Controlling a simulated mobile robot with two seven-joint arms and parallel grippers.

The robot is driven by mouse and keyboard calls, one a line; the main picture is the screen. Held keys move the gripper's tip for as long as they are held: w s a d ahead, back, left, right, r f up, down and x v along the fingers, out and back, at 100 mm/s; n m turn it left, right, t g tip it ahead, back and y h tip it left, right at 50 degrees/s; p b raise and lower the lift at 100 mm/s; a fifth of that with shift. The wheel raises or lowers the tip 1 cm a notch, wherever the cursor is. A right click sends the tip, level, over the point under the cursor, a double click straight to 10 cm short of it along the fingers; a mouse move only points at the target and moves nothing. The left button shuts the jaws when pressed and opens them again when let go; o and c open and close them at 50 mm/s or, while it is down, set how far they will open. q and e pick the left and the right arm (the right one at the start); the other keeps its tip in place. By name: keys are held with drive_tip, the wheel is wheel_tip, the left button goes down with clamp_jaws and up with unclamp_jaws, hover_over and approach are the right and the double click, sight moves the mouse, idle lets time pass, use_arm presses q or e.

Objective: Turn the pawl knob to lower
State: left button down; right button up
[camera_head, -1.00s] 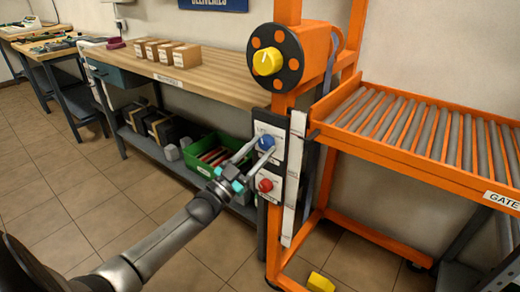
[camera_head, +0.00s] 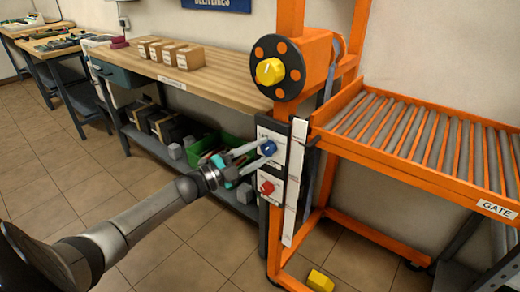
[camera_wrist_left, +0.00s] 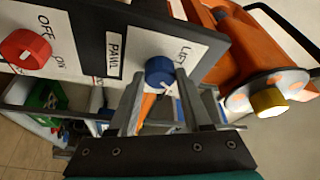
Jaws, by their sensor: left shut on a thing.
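The blue pawl knob (camera_head: 269,148) sits on a white plate on the orange stand's dark post. In the left wrist view the blue knob (camera_wrist_left: 160,71) is beside the labels PAWL and LIFT. My left gripper (camera_head: 262,150) is shut on the blue knob, one finger on each side of it; its fingers (camera_wrist_left: 158,88) also show in the wrist view. The knob's exact pointer direction is hard to read. My right gripper is not in view.
A red knob (camera_head: 267,188) marked OFF and ON is just below. A yellow knob (camera_head: 269,71) on a black disc is above. A roller conveyor (camera_head: 420,130) is at right, a wooden bench (camera_head: 210,82) behind, and a yellow block (camera_head: 320,281) on the floor.

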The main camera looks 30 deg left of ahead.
use_arm(q)
drive_tip(key=shift+m+g+p, duration=0.4)
drive_tip(key=shift+m+p, duration=0.05)
drive_tip(key=shift+m, duration=0.55)
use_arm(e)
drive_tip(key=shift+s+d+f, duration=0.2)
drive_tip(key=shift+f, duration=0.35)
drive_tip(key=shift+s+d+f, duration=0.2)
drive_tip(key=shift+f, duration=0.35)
use_arm(q)
drive_tip(key=shift+c, duration=1.7)
unclamp_jaws()
drive_tip(key=shift+r, duration=0.1)
drive_tip(key=shift+s+a, duration=0.1)
drive_tip(key=shift+s, duration=0.05)
drive_tip(key=shift+s+a, duration=0.15)
drive_tip(key=shift+s, duration=0.1)
drive_tip(key=p+v, duration=0.3)
drive_tip(key=v, duration=1.1)
drive_tip(key=shift+s, duration=0.25)
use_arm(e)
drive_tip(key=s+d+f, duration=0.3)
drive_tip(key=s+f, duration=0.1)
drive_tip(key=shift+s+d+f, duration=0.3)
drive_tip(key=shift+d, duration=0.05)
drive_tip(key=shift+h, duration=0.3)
